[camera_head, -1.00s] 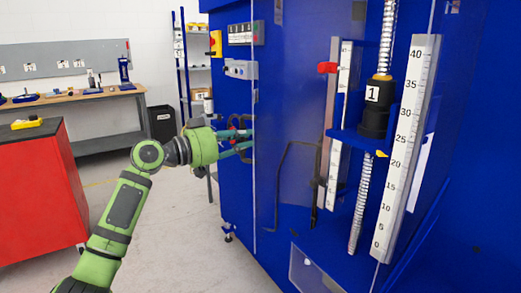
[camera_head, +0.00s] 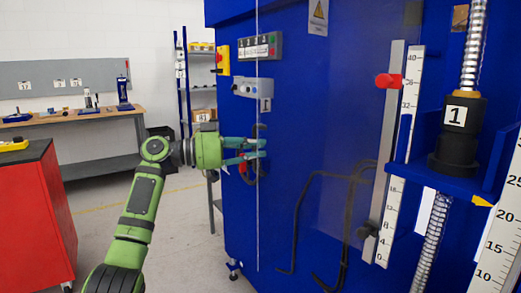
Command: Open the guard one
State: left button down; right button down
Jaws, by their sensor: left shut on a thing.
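The guard (camera_head: 325,130) is a clear panel across the blue machine front. Its pale left edge runs upright beside my left gripper. A dark handle (camera_head: 262,131) sits near that edge. My left gripper (camera_head: 262,149), with teal fingers on a green wrist, is shut on the handle. The fingers partly hide it, and the exact contact is small in the picture. A black unit labelled 1 (camera_head: 455,118) stands on a threaded rod to the right. My right gripper is out of view.
A control box (camera_head: 253,87) and yellow-and-red switch (camera_head: 223,60) are on the machine's left side. A white ruler (camera_head: 505,230) stands at the right. A red cabinet (camera_head: 40,215) stands left. Grey floor (camera_head: 180,240) is clear between cabinet and machine.

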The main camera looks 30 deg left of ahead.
pick_arm(q)
jog(key=shift+f, duration=0.1)
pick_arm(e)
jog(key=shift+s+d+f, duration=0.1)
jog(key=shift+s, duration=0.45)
pick_arm(q)
jog(key=c, duration=1.2)
grip_release()
jog(key=shift+o, duration=0.2)
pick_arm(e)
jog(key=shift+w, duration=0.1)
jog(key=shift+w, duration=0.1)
pick_arm(q)
jog(key=v, duration=1.2)
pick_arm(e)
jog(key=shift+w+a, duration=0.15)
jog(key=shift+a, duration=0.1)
